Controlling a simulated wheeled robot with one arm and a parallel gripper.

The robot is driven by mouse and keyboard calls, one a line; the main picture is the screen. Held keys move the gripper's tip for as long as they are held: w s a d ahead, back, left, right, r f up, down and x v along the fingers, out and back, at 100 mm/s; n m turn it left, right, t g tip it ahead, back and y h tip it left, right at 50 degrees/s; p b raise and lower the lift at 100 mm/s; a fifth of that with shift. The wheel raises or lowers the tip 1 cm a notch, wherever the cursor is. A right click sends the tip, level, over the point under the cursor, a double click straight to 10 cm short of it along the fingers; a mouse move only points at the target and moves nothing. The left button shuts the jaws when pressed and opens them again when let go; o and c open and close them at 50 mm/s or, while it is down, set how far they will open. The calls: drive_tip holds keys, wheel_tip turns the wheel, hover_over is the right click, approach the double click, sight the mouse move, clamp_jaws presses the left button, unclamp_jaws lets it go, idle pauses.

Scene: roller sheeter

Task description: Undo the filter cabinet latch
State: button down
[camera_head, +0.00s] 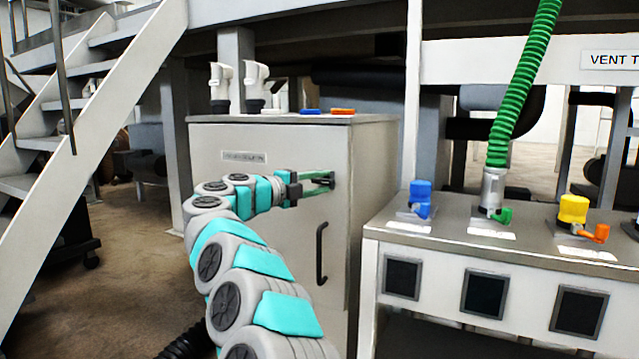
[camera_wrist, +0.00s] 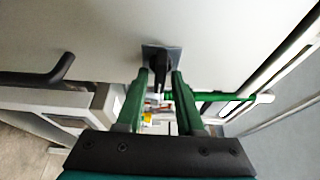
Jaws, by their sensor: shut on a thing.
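The filter cabinet (camera_head: 265,225) is a pale grey box with a nameplate and a dark vertical handle (camera_head: 321,254) on its door. Its latch (camera_head: 331,179) is a small dark lever near the door's upper right. In the wrist view the latch (camera_wrist: 158,62) shows as a black piece on a grey square plate. My gripper (camera_head: 320,184) has its green fingers at the latch, one on each side. In the wrist view my gripper (camera_wrist: 159,76) is shut on the latch. The fingers partly hide the latch in the head view. The door looks closed.
The dark handle (camera_wrist: 45,77) lies left of the latch in the wrist view. A bench (camera_head: 470,230) with coloured valves and a green hose (camera_head: 522,85) stands to the right. White stairs (camera_head: 90,130) rise on the left. Cups and coloured pieces stand on the cabinet top.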

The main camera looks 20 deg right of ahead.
drive_tip(key=c, duration=0.9)
unclamp_jaws()
drive_tip(key=shift+a, duration=0.1)
drive_tip(key=shift+o, duration=0.2)
drive_tip(key=v, duration=0.7)
drive_tip(key=shift+a, duration=0.35)
drive_tip(key=shift+s, duration=0.1)
